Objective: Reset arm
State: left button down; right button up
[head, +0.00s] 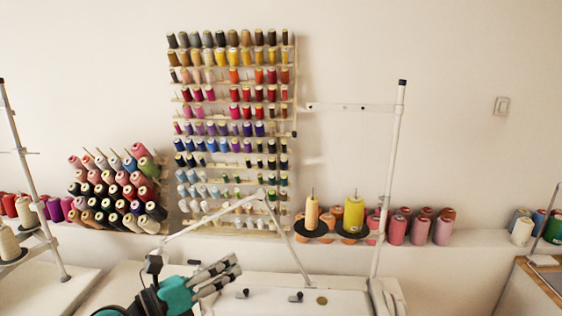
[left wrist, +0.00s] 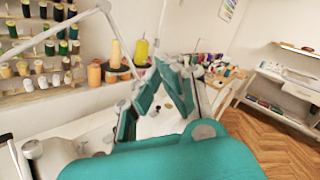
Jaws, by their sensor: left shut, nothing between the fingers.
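My left gripper (head: 230,268), teal with grey and black fingers, is at the bottom of the head view, left of centre. It is shut and empty, its fingers pointing up and right in front of the white sewing table (head: 265,281). In the left wrist view the teal gripper (left wrist: 160,82) fills the middle and hides part of the table behind it. My right gripper is in neither view.
A wall rack of thread spools (head: 232,130) stands behind the table. A white thread stand (head: 390,180) with orange and yellow cones (head: 353,214) rises at the right. A slanted spool rack (head: 117,192) is at left. Wooden floor (left wrist: 275,145) is clear at right in the wrist view.

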pick_arm(q)
jog(key=s+a+r+n+t+y, duration=0.1)
jog(key=a+n+t+y, duration=0.35)
jog(key=n, duration=0.55)
jog(key=s+a+n+t+y, duration=0.1)
jog(key=a+n+t+y, duration=0.2)
jog(key=n+t+y, duration=0.5)
jog(key=s+a+f+n+g+y, duration=0.3)
jog(key=a+f+n+g, duration=0.15)
jog(key=f+n, duration=0.3)
jog(key=s+a+f+n+g+y, duration=0.3)
jog(key=f+n+g, duration=0.2)
jog(key=f+n, duration=0.25)
jog(key=s+d+f+n+g+h, duration=0.25)
jog(key=s+f+g, duration=0.45)
jog(key=s, duration=0.4)
jog(key=s+d+f+n+g+h, duration=0.1)
jog(key=s+d+f+n+g, duration=0.25)
jog(key=s+f, duration=0.6)
notch_tip(320, 180, down, 26)
jog(key=s+a+g, duration=0.1)
jog(key=s+g, duration=0.1)
jog(key=s, duration=0.1)
jog(key=s+a+f, duration=0.2)
jog(key=s+f, duration=1.2)
jog(key=shift+s+a+f+m+g, duration=0.15)
jog(key=shift+s+a+m+g, duration=0.15)
jog(key=shift+a+m+g, duration=0.15)
